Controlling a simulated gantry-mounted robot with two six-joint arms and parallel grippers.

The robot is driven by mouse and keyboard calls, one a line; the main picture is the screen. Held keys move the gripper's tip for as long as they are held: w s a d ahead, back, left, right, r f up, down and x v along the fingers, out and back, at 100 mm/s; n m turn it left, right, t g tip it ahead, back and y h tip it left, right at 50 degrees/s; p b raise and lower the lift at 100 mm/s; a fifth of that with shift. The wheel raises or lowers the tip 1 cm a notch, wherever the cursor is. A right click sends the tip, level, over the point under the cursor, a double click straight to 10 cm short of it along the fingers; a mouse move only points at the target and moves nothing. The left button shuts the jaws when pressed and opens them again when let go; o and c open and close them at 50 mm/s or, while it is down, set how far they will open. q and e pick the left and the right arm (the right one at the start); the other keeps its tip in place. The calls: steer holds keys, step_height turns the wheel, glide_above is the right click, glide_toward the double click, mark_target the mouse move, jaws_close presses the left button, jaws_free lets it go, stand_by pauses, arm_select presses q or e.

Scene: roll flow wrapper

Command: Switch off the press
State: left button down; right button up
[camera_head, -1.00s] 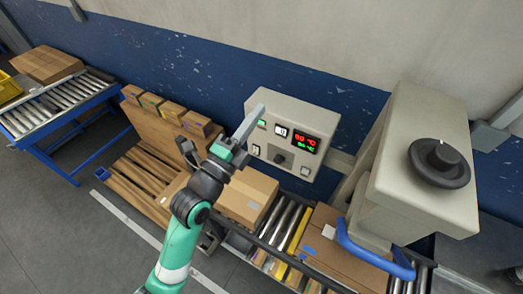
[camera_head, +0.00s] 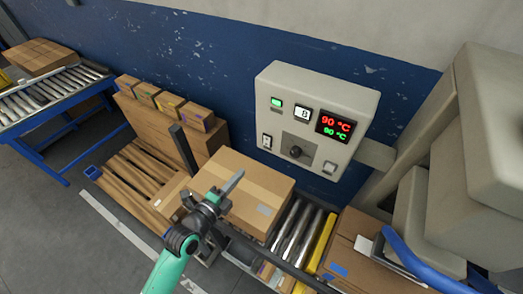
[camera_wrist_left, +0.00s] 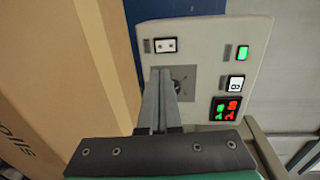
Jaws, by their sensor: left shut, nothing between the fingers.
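The press's grey control panel (camera_head: 287,76) stands on the right of my left gripper in the head view. It bears a lit green lamp (camera_head: 277,102), a small 8 display (camera_head: 303,114), a red and green temperature display (camera_head: 333,128), a black knob (camera_head: 295,151), a left rocker switch (camera_head: 267,141) and a lower-right rocker switch (camera_head: 329,167). My left gripper (camera_head: 237,177) is shut and empty, over the cardboard box and left of the panel. In the left wrist view, its fingers (camera_wrist_left: 161,72) partly cover the knob (camera_wrist_left: 181,82); a rocker switch (camera_wrist_left: 166,45) shows beyond. Contact cannot be told.
A large cardboard box (camera_head: 262,179) lies under my left gripper on the roller conveyor (camera_head: 297,232). The press body (camera_head: 465,205) and blue handle (camera_head: 412,256) stand at the right. Small boxes (camera_head: 170,104) line the wall at the left.

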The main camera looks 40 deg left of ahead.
mark_target(266, 145)
arm_select(q)
steer(key=b+x, duration=0.3)
steer(key=x, duration=1.1)
steer(key=shift+w+d, duration=0.1)
steer(key=t+b, duration=0.1)
steer(key=b, duration=0.5)
steer(key=shift+w+f, duration=0.1)
steer(key=shift+f, duration=0.25)
steer(key=shift+s+r, duration=0.15)
steer(key=shift+s, duration=0.1)
steer(key=p+v, duration=0.2)
steer(key=v, duration=0.9)
steer(key=shift+s+f+p, duration=0.1)
steer(key=shift+f+p, duration=0.2)
